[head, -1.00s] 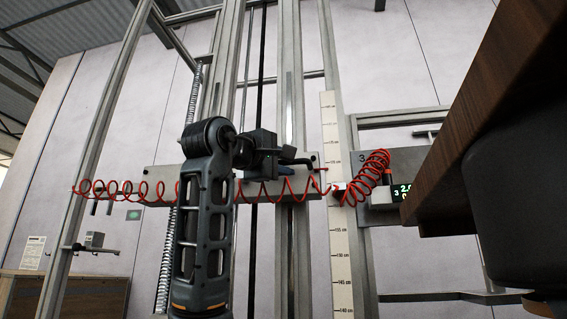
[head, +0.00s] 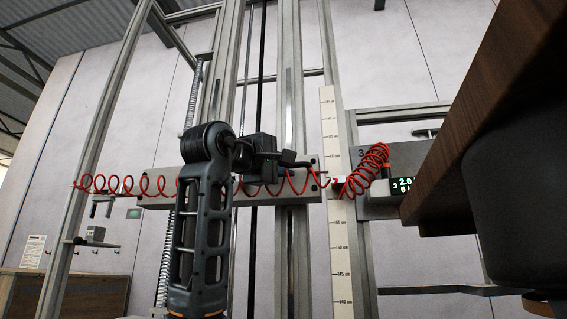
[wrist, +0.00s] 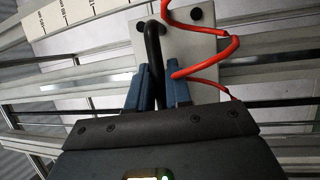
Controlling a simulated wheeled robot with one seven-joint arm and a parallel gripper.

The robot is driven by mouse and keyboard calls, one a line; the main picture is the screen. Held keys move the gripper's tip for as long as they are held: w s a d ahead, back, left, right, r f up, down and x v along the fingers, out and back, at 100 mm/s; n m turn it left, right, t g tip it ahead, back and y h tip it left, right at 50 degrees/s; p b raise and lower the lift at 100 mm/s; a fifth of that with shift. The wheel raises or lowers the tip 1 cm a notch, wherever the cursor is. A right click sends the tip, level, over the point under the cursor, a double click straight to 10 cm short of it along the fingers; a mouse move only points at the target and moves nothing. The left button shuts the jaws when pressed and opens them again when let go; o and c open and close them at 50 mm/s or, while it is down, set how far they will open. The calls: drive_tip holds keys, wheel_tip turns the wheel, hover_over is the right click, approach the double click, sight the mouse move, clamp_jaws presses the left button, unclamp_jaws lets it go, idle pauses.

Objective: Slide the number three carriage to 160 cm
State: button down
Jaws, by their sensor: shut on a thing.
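The number three carriage (head: 300,193) is a grey plate across the vertical rails, level or nearly so. A small red pointer (head: 325,173) at its right end lies beside the pale centimetre scale (head: 335,265), above the 155 mark; its exact reading is too small to tell. A black bent handle (wrist: 153,65) stands out from the plate. My gripper (wrist: 158,85) has its blue fingers on both sides of the handle and is shut on it. In the head view my arm hides part of the carriage. A sign plate marked 3 (head: 361,153) sits right of the scale.
A red coiled cable (head: 125,185) runs across the carriage, with a thicker coil (head: 366,170) at right. A small lit display (head: 403,186) shows partly hidden digits. A dark wooden panel edge (head: 470,130) fills the right foreground. A long spring (head: 166,260) hangs at left.

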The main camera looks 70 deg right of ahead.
sight(295, 197)
wheel_tip(295, 197, down, 7)
drive_tip(key=b, duration=0.3)
drive_tip(key=c, duration=1.3)
unclamp_jaws()
drive_tip(key=shift+o, duration=0.9)
drive_tip(key=shift+r, duration=0.1)
drive_tip(key=b+v, duration=0.1)
drive_tip(key=v, duration=0.6)
drive_tip(key=shift+a+b, duration=0.3)
drive_tip(key=shift+a, duration=0.05)
drive_tip(key=shift+w, duration=0.2)
